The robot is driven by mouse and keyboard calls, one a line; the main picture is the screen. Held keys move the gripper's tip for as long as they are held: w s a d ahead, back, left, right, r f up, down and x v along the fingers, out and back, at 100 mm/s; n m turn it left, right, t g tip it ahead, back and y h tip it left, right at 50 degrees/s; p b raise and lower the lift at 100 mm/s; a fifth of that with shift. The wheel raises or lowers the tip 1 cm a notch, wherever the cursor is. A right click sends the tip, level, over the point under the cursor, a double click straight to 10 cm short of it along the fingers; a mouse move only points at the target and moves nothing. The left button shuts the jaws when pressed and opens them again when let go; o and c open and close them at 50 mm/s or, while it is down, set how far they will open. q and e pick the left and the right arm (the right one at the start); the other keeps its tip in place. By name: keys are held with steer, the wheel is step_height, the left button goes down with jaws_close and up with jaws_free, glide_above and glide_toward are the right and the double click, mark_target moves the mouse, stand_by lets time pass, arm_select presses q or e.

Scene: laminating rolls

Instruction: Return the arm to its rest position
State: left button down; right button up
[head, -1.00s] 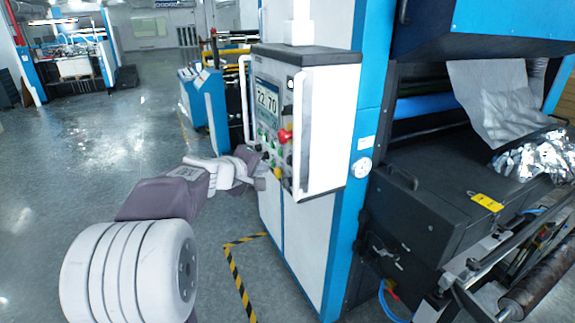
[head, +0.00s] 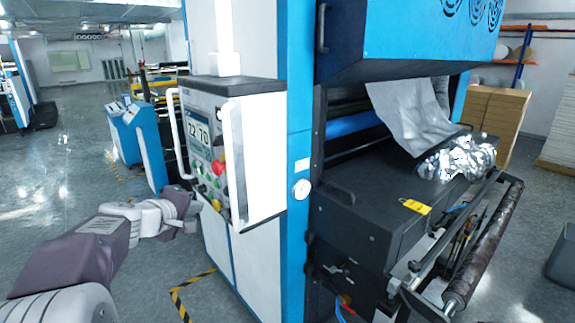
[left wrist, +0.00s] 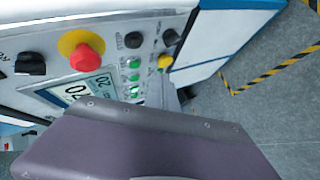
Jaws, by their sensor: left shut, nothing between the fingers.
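My left arm comes in from the lower left in the head view, with purple-grey and white links. Its left gripper (head: 194,219) is shut and empty, in front of the lower left edge of the control panel (head: 206,150); I cannot tell whether it touches. The panel has a lit display, a red knob (head: 218,168) and green buttons. In the left wrist view the red knob (left wrist: 88,58) on its yellow collar and several lit green buttons show close by. A purple-grey part of my arm fills the foreground there and hides part of the display. My right gripper is out of view.
The blue and white laminating machine (head: 300,120) stands right of the panel, with silvery film (head: 455,158) and a dark roller (head: 485,245) beyond. Yellow-black floor tape (head: 182,296) marks the machine's front. Open grey floor (head: 60,170) lies to the left.

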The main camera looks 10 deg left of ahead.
arm_select(q)
steer(key=s+d+f+m+g+h+b, duration=0.1)
steer(key=s+d+f+m+g+b, duration=0.2)
steer(key=f, duration=0.5)
steer(key=s+d+f+m+g+b, duration=0.1)
steer(key=s+d+f+g, duration=0.15)
steer(key=d+f, duration=0.4)
steer(key=s+d+f+m+g+h+b, duration=0.1)
steer(key=s+d+f+m+b, duration=0.2)
steer(key=f, duration=0.7)
steer(key=s+d+f+m+g+y+b, duration=0.2)
steer(key=s+f+m+g, duration=0.3)
steer(key=s+f, duration=0.9)
steer(key=shift+s+d+m+b, duration=0.55)
steer(key=shift+m+b, duration=0.2)
steer(key=shift+m, duration=0.15)
steer(key=shift+w, duration=0.1)
steer(key=shift+r, duration=0.1)
